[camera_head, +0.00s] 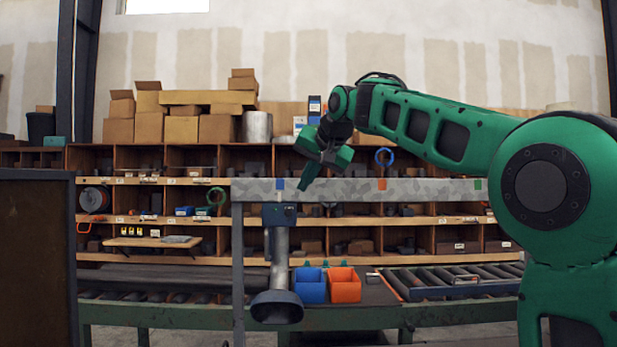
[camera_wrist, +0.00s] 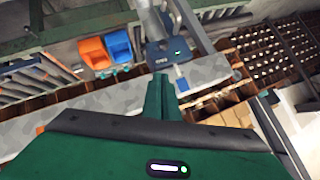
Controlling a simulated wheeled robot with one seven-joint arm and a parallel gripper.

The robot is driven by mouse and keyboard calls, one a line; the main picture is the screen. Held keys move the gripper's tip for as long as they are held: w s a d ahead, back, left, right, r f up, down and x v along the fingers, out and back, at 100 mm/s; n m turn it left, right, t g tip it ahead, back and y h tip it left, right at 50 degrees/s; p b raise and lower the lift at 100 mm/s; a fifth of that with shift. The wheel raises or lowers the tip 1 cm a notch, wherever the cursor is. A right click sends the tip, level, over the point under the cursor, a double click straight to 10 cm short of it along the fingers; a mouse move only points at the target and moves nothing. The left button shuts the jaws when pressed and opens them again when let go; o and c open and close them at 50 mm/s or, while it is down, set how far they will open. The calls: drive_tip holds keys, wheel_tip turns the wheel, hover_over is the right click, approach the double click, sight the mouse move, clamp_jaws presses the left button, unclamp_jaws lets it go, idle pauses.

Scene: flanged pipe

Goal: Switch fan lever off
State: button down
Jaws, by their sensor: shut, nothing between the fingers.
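A grey pipe (camera_head: 280,258) with a dark flared mouth at its lower end hangs under a dark blue box (camera_head: 279,214) on the near side of a grey beam. The box also shows in the wrist view (camera_wrist: 165,52), with the pipe running away from it. I cannot make out a separate fan lever or its position. My green gripper (camera_head: 306,183) points down at the beam, just right of a blue tag (camera_head: 280,184) and above the box. In the wrist view its fingers (camera_wrist: 158,93) are together and empty, apart from the box in the picture.
A blue bin (camera_head: 309,285) and an orange bin (camera_head: 344,285) stand below, near rollers (camera_head: 450,279). Shelves with cartons (camera_head: 180,130) fill the back. A dark panel (camera_head: 37,255) stands at left.

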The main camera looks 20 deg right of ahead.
sight(288, 216)
drive_tip(key=shift+w+a+f, duration=0.35)
drive_tip(key=shift+w+f, duration=0.05)
drive_tip(key=shift+f, duration=0.4)
drive_tip(key=shift+w+a+f, duration=0.3)
drive_tip(key=shift+w+f, duration=0.05)
drive_tip(key=shift+f, duration=0.5)
drive_tip(key=shift+w+a+f, duration=0.35)
drive_tip(key=shift+w+f, duration=0.05)
drive_tip(key=shift+f, duration=0.4)
